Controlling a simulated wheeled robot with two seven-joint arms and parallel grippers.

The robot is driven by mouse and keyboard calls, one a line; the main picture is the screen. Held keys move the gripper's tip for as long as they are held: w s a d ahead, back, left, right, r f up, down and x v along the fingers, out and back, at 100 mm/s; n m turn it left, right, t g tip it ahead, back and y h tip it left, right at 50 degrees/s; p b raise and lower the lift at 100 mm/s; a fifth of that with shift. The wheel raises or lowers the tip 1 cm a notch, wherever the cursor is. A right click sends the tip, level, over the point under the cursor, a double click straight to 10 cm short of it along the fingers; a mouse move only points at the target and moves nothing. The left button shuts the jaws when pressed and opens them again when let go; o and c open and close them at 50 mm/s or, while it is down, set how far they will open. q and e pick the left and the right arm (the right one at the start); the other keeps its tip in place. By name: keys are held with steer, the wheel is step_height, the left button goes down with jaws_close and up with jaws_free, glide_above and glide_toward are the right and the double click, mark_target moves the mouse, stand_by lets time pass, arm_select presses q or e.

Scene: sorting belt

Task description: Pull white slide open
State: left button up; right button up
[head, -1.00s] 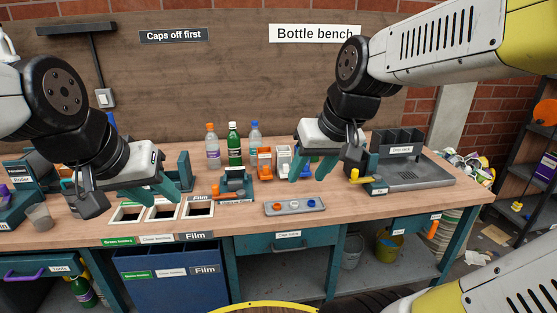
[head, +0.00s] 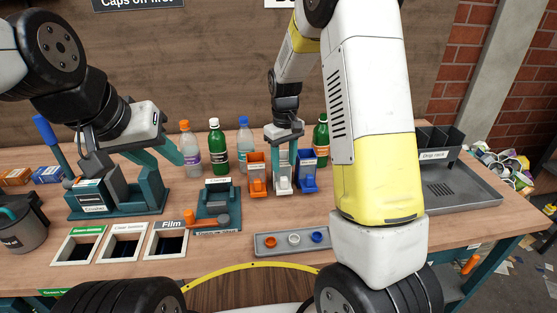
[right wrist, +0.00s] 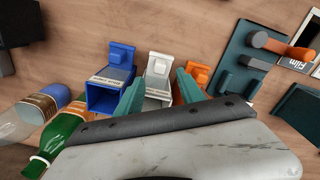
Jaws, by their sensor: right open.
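The white slide unit (head: 283,183) stands on the bench between an orange one (head: 258,182) and a blue one (head: 307,180). My right gripper (head: 284,165) is above and behind it, pointing down, with its teal fingers open. In the right wrist view the fingers (right wrist: 158,90) lie either side of the white slide unit (right wrist: 158,68), one toward the blue unit and one toward the orange. I cannot tell whether they touch it. My left gripper (head: 174,172) is open and empty above the bench at the left, near the crusher.
Several bottles (head: 218,148) stand behind the units. A grey tray (head: 270,250) with caps lies in front. A teal clamp fixture (head: 217,205) and the crusher (head: 120,205) stand left. The drip rack (head: 440,185) is at the right.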

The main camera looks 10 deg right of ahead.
mark_target(284, 178)
step_height(284, 178, down, 8)
steer(key=shift+r, duration=0.1)
stand_by(0.4)
steer(key=shift+c, duration=0.3)
jaws_close()
stand_by(1.0)
